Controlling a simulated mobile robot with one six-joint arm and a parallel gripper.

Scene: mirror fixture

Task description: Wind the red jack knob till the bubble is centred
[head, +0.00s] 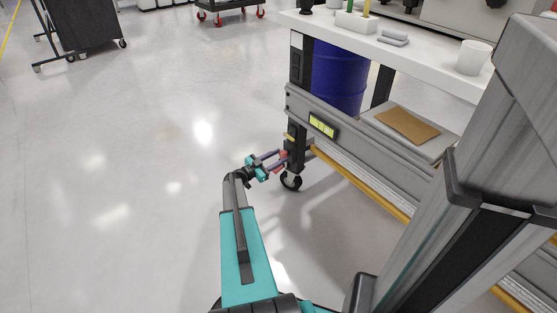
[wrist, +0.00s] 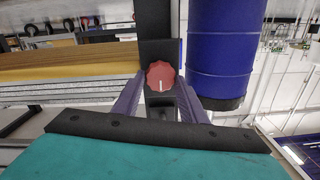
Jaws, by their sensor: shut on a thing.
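The red jack knob (wrist: 160,76) is on a dark block at the leg of the workbench, with a pale mark on its face. It also shows small in the head view (head: 283,155), low at the bench's near corner. My gripper (wrist: 160,88) is shut on the knob, one purple finger on each side; in the head view it reaches the knob from the left (head: 277,159). The yellow-green bubble level (head: 322,125) is on the grey beam to the right of the knob. The bubble itself is too small to read.
The workbench (head: 455,82) stands on a black caster (head: 291,181) just below my gripper. A blue drum (head: 340,75) is behind the beam, and a brown board (head: 408,125) lies on a lower shelf.

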